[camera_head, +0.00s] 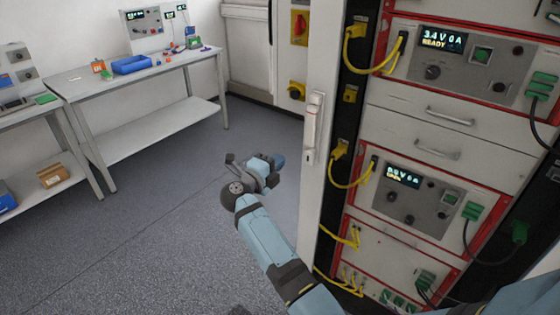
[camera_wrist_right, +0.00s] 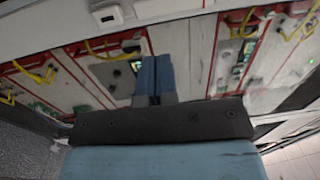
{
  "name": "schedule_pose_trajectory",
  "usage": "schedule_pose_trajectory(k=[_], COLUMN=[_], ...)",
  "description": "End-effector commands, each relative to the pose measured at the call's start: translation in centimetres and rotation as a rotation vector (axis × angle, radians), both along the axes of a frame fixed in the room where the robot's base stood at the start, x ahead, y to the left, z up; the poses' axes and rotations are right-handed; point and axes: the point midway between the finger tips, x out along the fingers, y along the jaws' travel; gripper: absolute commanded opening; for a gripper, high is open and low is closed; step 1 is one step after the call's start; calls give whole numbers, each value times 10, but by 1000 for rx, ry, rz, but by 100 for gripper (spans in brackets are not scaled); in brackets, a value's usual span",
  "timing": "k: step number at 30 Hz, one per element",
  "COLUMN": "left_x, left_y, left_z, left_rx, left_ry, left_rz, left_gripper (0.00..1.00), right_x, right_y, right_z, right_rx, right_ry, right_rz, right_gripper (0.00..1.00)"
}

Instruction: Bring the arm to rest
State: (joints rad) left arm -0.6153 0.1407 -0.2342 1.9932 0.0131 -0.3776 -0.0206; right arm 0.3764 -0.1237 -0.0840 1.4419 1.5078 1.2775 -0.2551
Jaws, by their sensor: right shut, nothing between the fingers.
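My right arm (camera_head: 275,240) reaches in from the lower right and bends at its dark joint in front of the cabinet. My right gripper (camera_head: 278,161) is beyond that bend, over the floor and left of the cabinet's door edge. In the right wrist view its two blue fingers (camera_wrist_right: 153,75) are together with nothing between them. The red-framed cabinet panels fill the background behind them, and the fingers look clear of the panels. My left gripper is not in view.
The battery cycler cabinet (camera_head: 440,145) stands at the right, with yellow and dark cables hanging from its front. Its white door edge (camera_head: 313,130) and handle are close to the right arm. A workbench (camera_head: 150,120) with a blue tray (camera_head: 132,65) is at the back left. The grey floor (camera_head: 150,250) between is clear.

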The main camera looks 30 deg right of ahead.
Motion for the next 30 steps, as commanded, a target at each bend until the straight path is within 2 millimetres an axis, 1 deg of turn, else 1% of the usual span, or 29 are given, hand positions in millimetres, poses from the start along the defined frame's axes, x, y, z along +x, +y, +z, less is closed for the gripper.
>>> schedule_pose_trajectory(k=[17,20,23,26,29,30], left_x=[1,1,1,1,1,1], left_y=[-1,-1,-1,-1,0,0], left_z=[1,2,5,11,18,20], left_rx=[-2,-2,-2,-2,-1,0], left_ry=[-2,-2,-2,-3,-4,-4], left_rz=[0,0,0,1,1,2], left_gripper=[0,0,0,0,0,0], right_x=[0,-2,-12,-30,-57,-69], right_y=[1,1,2,11,35,48], right_z=[0,-1,-4,-9,-21,-29], right_rx=[1,-18,-114,-301,-531,-619], right_ry=[0,3,10,45,122,166], right_rz=[0,12,73,208,406,491], right_gripper=[0,0,0,0,0,0])
